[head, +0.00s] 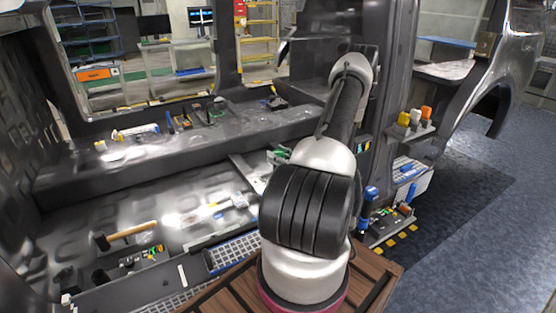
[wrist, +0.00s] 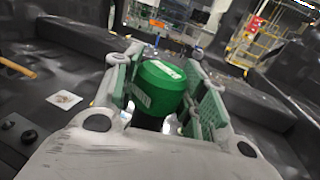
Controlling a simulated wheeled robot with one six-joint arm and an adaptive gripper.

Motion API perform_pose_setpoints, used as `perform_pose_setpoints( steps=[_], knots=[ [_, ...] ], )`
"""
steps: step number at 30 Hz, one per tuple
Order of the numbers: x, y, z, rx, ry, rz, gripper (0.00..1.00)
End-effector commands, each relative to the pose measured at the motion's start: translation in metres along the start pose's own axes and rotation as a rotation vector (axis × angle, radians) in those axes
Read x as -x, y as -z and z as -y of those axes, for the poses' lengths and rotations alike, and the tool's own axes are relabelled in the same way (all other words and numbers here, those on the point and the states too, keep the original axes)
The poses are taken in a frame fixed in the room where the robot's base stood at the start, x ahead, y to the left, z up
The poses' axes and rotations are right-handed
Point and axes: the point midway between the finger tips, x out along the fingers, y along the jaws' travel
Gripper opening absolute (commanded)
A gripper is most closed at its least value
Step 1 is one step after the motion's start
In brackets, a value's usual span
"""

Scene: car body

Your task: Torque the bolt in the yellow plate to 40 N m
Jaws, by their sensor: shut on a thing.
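My gripper (wrist: 160,70) is shut on a green cylindrical tool (wrist: 158,90) with white labels, seen in the wrist view between the two green finger pads. The tool's lower part is dark and partly hidden by my gripper body. In the head view my arm covers most of the gripper; only a bit of green (head: 279,156) shows left of the arm. I cannot make out the yellow plate or its bolt in either view. I cannot tell what the tool's far end touches.
A hammer (head: 131,231) with a wooden handle lies on the car floor at left. A blue basket (head: 233,252) stands near my arm. The dark sill (head: 180,153) crosses behind, with small tools on it. Coloured caps (head: 415,118) sit on a shelf at the right pillar.

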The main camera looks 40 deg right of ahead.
Motion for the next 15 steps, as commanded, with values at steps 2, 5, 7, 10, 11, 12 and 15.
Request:
perform_pose_setpoints(
  steps=[2, 5, 7, 10, 11, 12, 15],
  knots=[
    [0.0, -0.006, 0.0, 0.002, 0.0, 0.003, 0.0],
    [0.0, -0.012, 0.0, 0.001, 0.0, 0.004, 0.0],
    [0.0, -0.016, 0.001, 0.002, 0.0, 0.004, 0.0],
    [0.0, -0.022, 0.001, 0.002, 0.0, 0.004, 0.0],
    [0.0, -0.024, 0.0, 0.002, 0.0, 0.004, 0.0],
    [0.0, -0.026, 0.0, 0.002, 0.0, 0.004, 0.0],
    [0.0, -0.031, 0.0, 0.002, 0.0, 0.004, 0.0]
  ],
)
